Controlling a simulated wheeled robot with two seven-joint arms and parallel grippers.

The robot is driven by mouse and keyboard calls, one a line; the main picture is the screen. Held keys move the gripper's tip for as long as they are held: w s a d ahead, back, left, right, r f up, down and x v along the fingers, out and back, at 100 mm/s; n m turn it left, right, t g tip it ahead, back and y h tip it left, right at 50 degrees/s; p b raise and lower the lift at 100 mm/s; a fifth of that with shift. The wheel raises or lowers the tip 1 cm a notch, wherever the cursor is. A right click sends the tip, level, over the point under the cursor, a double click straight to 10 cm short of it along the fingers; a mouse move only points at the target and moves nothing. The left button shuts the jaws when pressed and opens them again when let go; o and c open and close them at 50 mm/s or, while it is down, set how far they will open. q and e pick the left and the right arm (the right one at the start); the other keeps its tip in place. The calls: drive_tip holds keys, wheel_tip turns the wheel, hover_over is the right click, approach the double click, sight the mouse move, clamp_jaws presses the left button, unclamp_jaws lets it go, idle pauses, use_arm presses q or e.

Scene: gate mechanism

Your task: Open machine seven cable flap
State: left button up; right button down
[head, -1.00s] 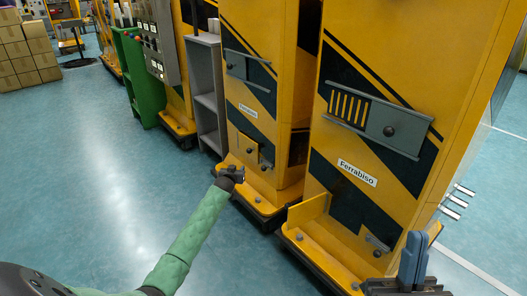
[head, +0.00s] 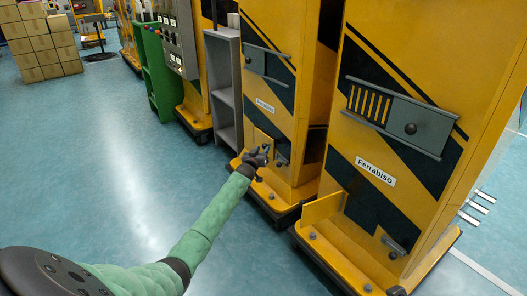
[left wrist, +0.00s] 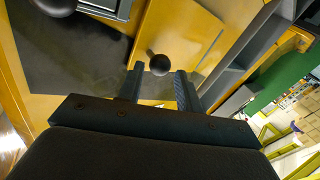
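A small yellow flap (head: 263,139) sits low on the front of the middle yellow machine (head: 299,60). It also shows as a yellow panel (left wrist: 187,30) with a round dark knob (left wrist: 160,65) in the left wrist view. My left gripper (head: 264,154) is in front of this flap in the head view and hides part of it. In the left wrist view its two fingers (left wrist: 157,82) are apart, with the knob between and just beyond their tips. I cannot tell whether they touch it. No machine number is legible. My right gripper is not clearly in view.
The nearer yellow machine labelled Ferrabiso (head: 375,171) stands at right, with a grey sliding panel (head: 417,123) and projecting base. A grey shelf (head: 224,85) and green cabinet (head: 158,75) stand left of the middle machine. The floor (head: 95,165) at left is clear.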

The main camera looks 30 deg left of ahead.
use_arm(q)
drive_tip(key=shift+w+a+b, duration=0.2)
drive_tip(key=shift+w+b, duration=0.1)
drive_tip(key=shift+w, duration=0.95)
drive_tip(key=shift+c, duration=0.2)
clamp_jaws()
